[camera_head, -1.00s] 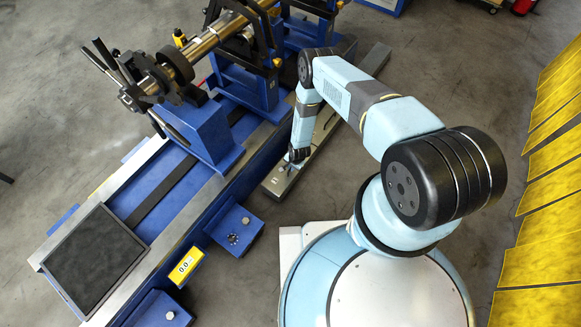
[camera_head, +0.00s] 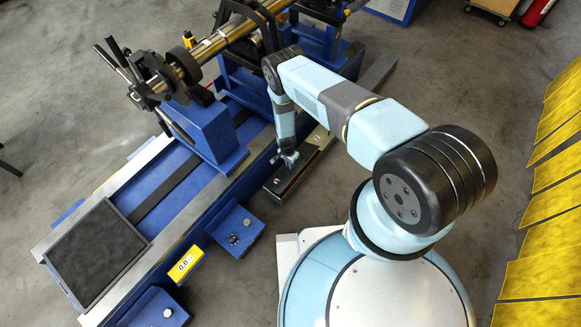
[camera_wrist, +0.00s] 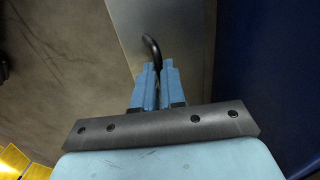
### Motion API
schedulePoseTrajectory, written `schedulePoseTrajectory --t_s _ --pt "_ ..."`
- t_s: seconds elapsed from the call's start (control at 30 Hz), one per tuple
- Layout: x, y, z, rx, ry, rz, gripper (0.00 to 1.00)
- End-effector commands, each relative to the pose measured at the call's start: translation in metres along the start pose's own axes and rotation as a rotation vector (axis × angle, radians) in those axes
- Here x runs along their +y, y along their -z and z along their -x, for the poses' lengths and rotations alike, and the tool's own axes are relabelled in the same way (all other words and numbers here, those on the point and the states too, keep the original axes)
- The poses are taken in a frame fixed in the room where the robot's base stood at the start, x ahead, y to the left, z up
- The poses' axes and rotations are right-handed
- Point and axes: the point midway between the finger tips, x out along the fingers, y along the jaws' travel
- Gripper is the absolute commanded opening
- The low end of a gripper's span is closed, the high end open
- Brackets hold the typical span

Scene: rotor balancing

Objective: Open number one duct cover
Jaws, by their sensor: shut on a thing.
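The duct (camera_head: 275,190) is a long grey strip on the floor beside the blue machine bed. Its near end shows a dark, narrow gap with a brownish edge. My gripper (camera_head: 289,158) is low over this near part. In the wrist view my gripper (camera_wrist: 157,72) is shut on a black curved handle (camera_wrist: 152,48). A grey metal plate (camera_wrist: 165,28), which looks like the duct cover, lies behind the handle. The fingers hide the handle's lower part. No number shows on the cover, and how far it is lifted or shifted cannot be told.
The blue machine bed (camera_head: 185,160) with a rotor shaft (camera_head: 230,33) stands close at the left of my arm. Grey floor (camera_head: 430,75) is clear between.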

Motion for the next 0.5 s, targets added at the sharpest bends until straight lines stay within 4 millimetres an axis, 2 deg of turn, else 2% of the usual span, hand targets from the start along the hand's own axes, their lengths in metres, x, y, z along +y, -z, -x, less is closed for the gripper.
schedulePoseTrajectory --t_s 0.03,0.1,0.5 --pt "-0.013 -0.001 0.005 0.004 0.016 0.002 0.00" --pt "-0.018 -0.001 0.007 0.004 0.017 0.003 0.00" --pt "-0.033 -0.002 0.013 0.003 0.016 0.004 0.00"
